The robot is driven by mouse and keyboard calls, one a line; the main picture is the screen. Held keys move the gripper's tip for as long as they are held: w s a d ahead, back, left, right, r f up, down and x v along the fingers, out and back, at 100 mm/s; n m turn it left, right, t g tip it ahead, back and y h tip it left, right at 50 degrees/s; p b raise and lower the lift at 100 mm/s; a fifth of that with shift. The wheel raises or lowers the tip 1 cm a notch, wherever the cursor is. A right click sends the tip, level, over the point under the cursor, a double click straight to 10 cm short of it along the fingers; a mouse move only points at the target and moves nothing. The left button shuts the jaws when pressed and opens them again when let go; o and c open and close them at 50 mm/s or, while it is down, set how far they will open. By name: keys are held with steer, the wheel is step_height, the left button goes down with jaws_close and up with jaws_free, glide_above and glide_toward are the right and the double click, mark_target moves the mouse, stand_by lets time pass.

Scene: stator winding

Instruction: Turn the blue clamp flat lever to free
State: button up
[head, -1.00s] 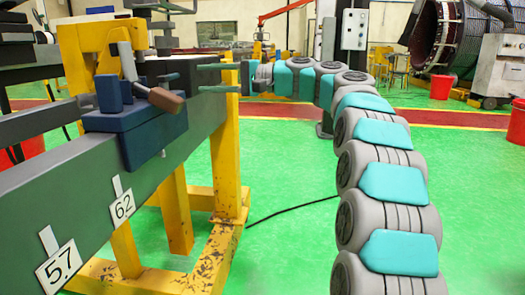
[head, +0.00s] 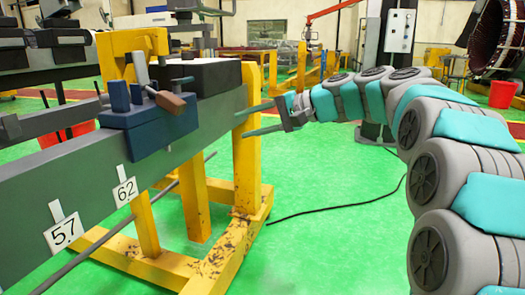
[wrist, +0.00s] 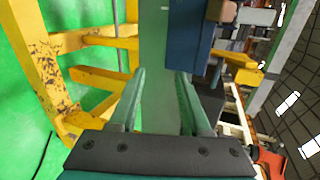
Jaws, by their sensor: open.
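The blue clamp (head: 150,125) sits on the side of a long grey beam (head: 60,190), left of centre in the head view. A lever with a brown handle (head: 170,102) lies low across its top. A grey upright lever (head: 140,68) stands behind it. In the wrist view the blue clamp (wrist: 185,30) is at upper centre, beyond and right of the fingertips. My gripper (head: 239,123) is open and empty, right of the clamp and apart from it, its green fingers overlapping the yellow post. In the wrist view my gripper (wrist: 158,75) has the beam between its fingers.
The yellow stand (head: 247,165) carries the beam, with its foot on the green floor. White labels 62 (head: 126,191) and 57 (head: 63,233) hang on the beam. A black cable (head: 330,208) lies on open floor to the right. A red bucket (head: 503,94) stands far right.

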steer(key=s+f+g+h+p, duration=0.1)
steer(key=s+f+h, duration=0.1)
steer(key=s+f, duration=0.3)
steer(key=shift+s+d, duration=0.15)
steer(key=shift+s, duration=0.25)
